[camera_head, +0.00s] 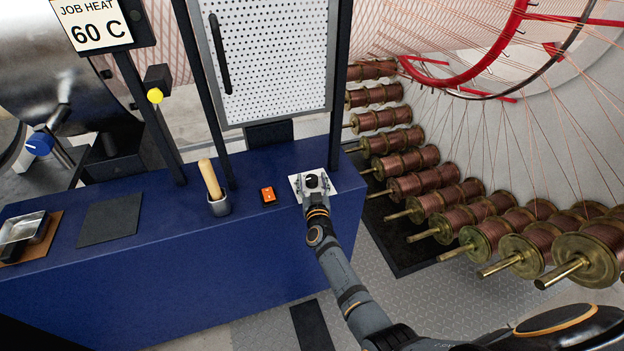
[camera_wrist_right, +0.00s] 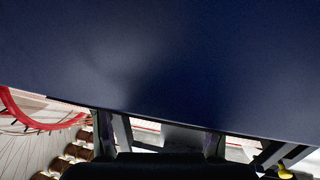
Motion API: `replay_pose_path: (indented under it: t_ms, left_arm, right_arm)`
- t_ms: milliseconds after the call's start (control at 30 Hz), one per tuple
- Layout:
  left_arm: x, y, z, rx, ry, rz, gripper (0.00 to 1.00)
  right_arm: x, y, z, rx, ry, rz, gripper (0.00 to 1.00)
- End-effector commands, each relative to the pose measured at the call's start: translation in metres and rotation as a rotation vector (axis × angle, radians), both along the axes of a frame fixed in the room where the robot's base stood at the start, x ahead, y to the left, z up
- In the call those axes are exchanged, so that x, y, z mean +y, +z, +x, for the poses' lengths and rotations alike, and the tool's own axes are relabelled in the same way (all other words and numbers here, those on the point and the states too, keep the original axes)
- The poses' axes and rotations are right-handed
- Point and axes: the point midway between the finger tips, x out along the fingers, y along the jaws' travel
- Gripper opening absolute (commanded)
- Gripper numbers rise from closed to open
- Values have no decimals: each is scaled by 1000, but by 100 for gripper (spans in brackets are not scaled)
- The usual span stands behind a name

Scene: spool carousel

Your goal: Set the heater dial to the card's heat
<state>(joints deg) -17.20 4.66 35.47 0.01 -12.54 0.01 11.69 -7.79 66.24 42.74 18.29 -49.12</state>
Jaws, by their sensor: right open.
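The card (camera_head: 92,22) at the top left of the head view reads "JOB HEAT 60 C". The heater dial (camera_head: 312,180) appears as a small dark round knob on a white plate (camera_head: 333,184) on the blue bench top. Its scale and setting are too small to read. My right gripper (camera_head: 313,186) is open at the dial, with its fingers seen on either side of the knob; I cannot tell whether they touch it. The right wrist view shows mostly a dark blue surface and does not show the dial. My left gripper is not in view.
On the blue bench (camera_head: 180,250), a red-orange switch (camera_head: 268,195) and a wooden-handled tool in a grey cup (camera_head: 219,206) stand left of the dial. A perforated panel (camera_head: 270,60) rises behind. Copper spools (camera_head: 420,160) line the right. A dark pad (camera_head: 110,219) and metal tray lie left.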

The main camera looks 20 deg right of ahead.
Motion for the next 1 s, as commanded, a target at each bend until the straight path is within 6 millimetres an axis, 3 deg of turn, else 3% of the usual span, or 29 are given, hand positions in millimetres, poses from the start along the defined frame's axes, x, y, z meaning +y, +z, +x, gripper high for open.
replay_pose_path:
  t_ms: [700,1000]
  left_arm:
    - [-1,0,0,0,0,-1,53]
    - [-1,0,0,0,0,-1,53]
  right_arm:
    - [0,84,0,-4,-2,4,62]
    - [0,99,0,-1,-1,2,62]
